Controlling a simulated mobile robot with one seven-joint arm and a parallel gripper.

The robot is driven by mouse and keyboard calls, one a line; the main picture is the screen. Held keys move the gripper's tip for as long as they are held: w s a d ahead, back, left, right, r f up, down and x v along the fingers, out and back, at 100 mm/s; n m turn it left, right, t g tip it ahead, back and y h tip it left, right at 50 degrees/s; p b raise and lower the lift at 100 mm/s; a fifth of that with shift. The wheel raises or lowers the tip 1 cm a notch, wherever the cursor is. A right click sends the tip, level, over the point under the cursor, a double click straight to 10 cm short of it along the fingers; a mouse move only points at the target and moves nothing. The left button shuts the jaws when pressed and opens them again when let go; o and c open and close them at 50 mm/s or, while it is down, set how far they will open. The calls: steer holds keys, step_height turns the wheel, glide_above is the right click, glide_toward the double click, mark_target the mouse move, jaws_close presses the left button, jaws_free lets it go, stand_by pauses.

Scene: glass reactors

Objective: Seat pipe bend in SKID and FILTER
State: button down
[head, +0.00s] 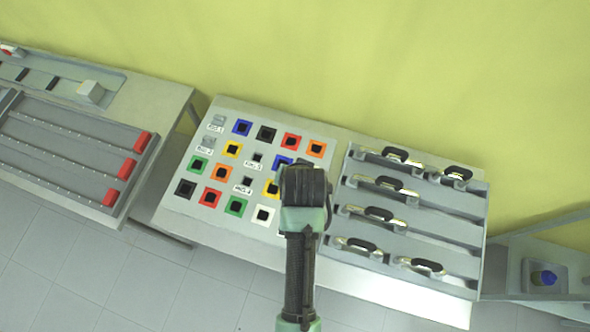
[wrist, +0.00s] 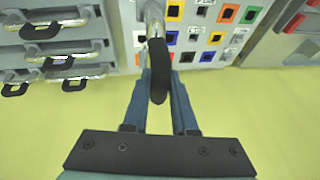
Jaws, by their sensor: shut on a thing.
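My gripper (head: 306,172) is over the right part of a pale board (head: 222,230) with rows of coloured square sockets. In the wrist view my gripper (wrist: 160,98) is shut on the black grip of a pipe bend (wrist: 154,14). The bend's silvery pipe reaches up toward the board in that view; its far end is cut off by the frame edge. My gripper hides most of the bend in the head view. I cannot tell whether the bend touches the board. Small labels sit by some sockets; I cannot read SKID or FILTER on any.
A grey rack (head: 420,218) with several silvery pipe bends with black grips stands right of the board. At left a separate table (head: 75,218) carries rails with red blocks (head: 125,168). A blue knob (head: 543,277) is at the far right.

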steer(key=shift+f, duration=1.1)
steer(key=shift+f+b, duration=1.05)
steer(key=shift+f, duration=0.3)
step_height(320, 180, down, 14)
steer(key=b, duration=1.2)
steer(key=shift+b, duration=0.35)
steer(key=shift+f, duration=0.3)
steer(key=c, duration=0.6)
jaws_free()
steer(key=shift+r, duration=0.1)
steer(key=shift+r+p, duration=4.4)
steer(key=shift+p, duration=0.2)
